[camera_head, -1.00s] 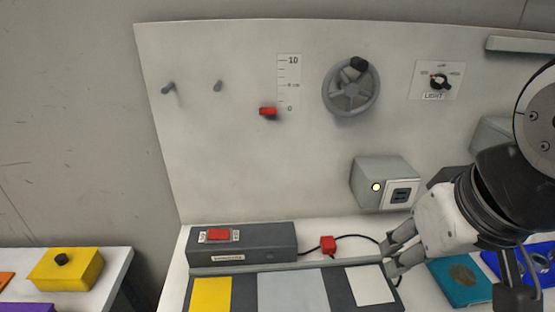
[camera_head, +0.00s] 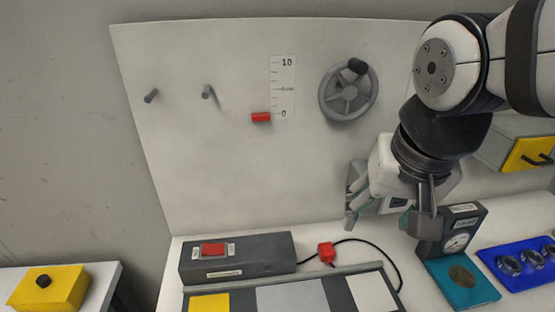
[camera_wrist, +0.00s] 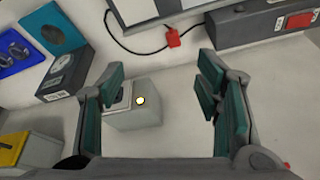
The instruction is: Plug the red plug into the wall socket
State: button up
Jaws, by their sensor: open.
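The red plug (camera_head: 326,252) lies on the bench beside the dark grey box, with a black cable running from it. It also shows at the top of the wrist view (camera_wrist: 173,38). The wall socket is on a grey box (camera_head: 357,172), mostly hidden behind my gripper in the head view. In the wrist view this socket box (camera_wrist: 135,112) with its lit lamp shows between my fingers. My gripper (camera_head: 388,208) is open and empty, in front of the socket box and up and to the right of the plug. The plug is outside the fingers.
A dark grey box with a red switch (camera_head: 213,249) lies left of the plug. A striped board (camera_head: 313,296) fills the front. A gauge box (camera_head: 455,232), teal pad (camera_head: 462,281) and blue tray (camera_head: 522,262) stand right. A handwheel (camera_head: 347,92) is on the panel above.

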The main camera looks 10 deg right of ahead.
jog(key=w+f+m+g+p, duration=0.2)
jog(key=w+f+m, duration=0.1)
jog(key=w+m, duration=0.45)
jog(key=m+g+p, duration=0.2)
jog(key=m, duration=0.5)
send_over(327, 248)
notch_tip(327, 248, down, 8)
jog(key=shift+r+y, duration=0.2)
jog(key=shift+y, duration=0.1)
jog(key=shift+s+f, duration=0.1)
notch_tip(327, 248, down, 8)
jog(key=shift+f+p, duration=0.25)
jog(key=shift+p, duration=0.05)
jog(key=shift+f, duration=0.1)
jog(key=shift+f, duration=0.3)
jog(key=shift+f+p, duration=0.4)
jog(key=shift+f, duration=1.8)
